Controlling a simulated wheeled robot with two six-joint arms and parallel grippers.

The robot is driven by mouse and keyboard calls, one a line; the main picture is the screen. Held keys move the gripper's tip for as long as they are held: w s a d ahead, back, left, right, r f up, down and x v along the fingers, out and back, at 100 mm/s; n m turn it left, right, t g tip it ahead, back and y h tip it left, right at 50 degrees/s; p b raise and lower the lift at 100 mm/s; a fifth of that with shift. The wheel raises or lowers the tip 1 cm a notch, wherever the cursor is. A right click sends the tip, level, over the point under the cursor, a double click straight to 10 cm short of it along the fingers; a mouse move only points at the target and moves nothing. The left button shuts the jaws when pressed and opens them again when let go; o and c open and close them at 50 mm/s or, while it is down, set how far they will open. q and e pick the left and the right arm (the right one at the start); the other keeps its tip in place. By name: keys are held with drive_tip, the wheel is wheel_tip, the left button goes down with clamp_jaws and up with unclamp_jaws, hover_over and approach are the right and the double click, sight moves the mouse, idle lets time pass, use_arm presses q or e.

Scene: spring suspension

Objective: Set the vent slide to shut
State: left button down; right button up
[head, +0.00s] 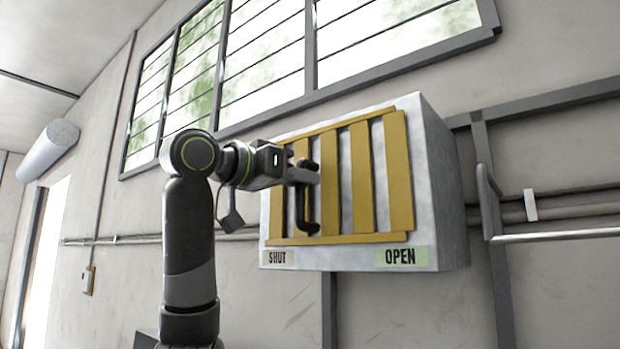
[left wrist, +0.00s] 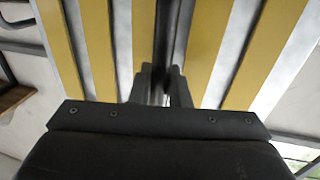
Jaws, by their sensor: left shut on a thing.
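The vent (head: 446,200) is a pale grey box on the wall with a yellow slatted slide (head: 361,165) on its front. A SHUT label (head: 278,257) is at its lower left and an OPEN label (head: 401,257) at its lower right. A dark upright handle (head: 311,222) stands on the left part of the slide, nearer the SHUT side. My left gripper (head: 306,177) is shut on this handle. In the left wrist view the gripper's fingers (left wrist: 161,88) close around the dark handle bar (left wrist: 172,35), with yellow slats on both sides. My right gripper is not in view.
A barred window (head: 265,60) runs above the vent. Metal rails and pipes (head: 555,205) run along the wall to the right, and a thin conduit (head: 130,240) to the left. A doorway (head: 45,260) is at far left.

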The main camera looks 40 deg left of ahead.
use_arm(q)
drive_tip(key=c, duration=1.5)
unclamp_jaws()
drive_tip(key=shift+a+r, duration=0.1)
drive_tip(key=shift+a, duration=0.05)
drive_tip(key=shift+o, duration=0.2)
drive_tip(key=shift+a, duration=0.2)
drive_tip(key=shift+s, duration=0.1)
drive_tip(key=shift+s+d, duration=0.1)
drive_tip(key=shift+s, duration=0.15)
drive_tip(key=s+a, duration=0.1)
drive_tip(key=s, duration=1.5)
drive_tip(key=shift+s+a, duration=0.3)
drive_tip(key=shift+s, duration=0.1)
drive_tip(key=shift+w, duration=0.1)
